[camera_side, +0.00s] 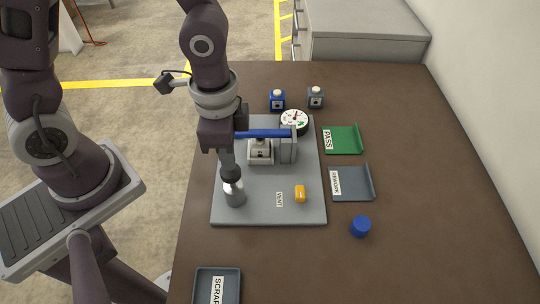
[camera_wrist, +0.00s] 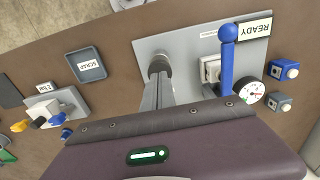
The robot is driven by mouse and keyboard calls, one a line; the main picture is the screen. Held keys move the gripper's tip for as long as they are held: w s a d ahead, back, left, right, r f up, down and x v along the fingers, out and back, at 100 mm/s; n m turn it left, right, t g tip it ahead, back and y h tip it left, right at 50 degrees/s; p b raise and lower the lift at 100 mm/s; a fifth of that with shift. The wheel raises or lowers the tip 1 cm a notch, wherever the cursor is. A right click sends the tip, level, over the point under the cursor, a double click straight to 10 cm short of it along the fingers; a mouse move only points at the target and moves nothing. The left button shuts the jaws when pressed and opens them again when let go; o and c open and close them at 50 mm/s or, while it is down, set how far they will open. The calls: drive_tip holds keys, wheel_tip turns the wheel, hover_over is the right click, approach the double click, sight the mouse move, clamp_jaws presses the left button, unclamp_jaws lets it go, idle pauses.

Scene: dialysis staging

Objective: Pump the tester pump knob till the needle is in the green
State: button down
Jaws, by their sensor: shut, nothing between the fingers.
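The tester (camera_side: 268,208) is a grey plate with a round white gauge (camera_side: 294,119) at its back right. The gauge shows a green patch at its lower right; the needle is too small to read surely. The pump is a silver cylinder (camera_side: 235,195) with a black knob (camera_side: 231,174) on top, at the plate's left. My gripper (camera_side: 228,162) points down, shut and empty, with its tips at or just above the knob; contact is unclear. In the wrist view the fingers (camera_wrist: 158,84) partly cover the pump (camera_wrist: 158,65); the gauge (camera_wrist: 251,91) shows at right.
A blue lever (camera_side: 265,133) lies across a grey clamp holding a pale block (camera_side: 260,152). An orange knob (camera_side: 300,194) sits by the VENT label. PASS (camera_side: 345,139), REWORK (camera_side: 352,183) and SCRAP (camera_side: 218,284) trays, a blue cap (camera_side: 361,227) and two small blocks stand around.

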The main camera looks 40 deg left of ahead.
drive_tip(key=shift+f, duration=2.15)
drive_tip(key=shift+r, duration=3.15)
drive_tip(key=shift+f, duration=2.9)
drive_tip(key=shift+r, duration=2.85)
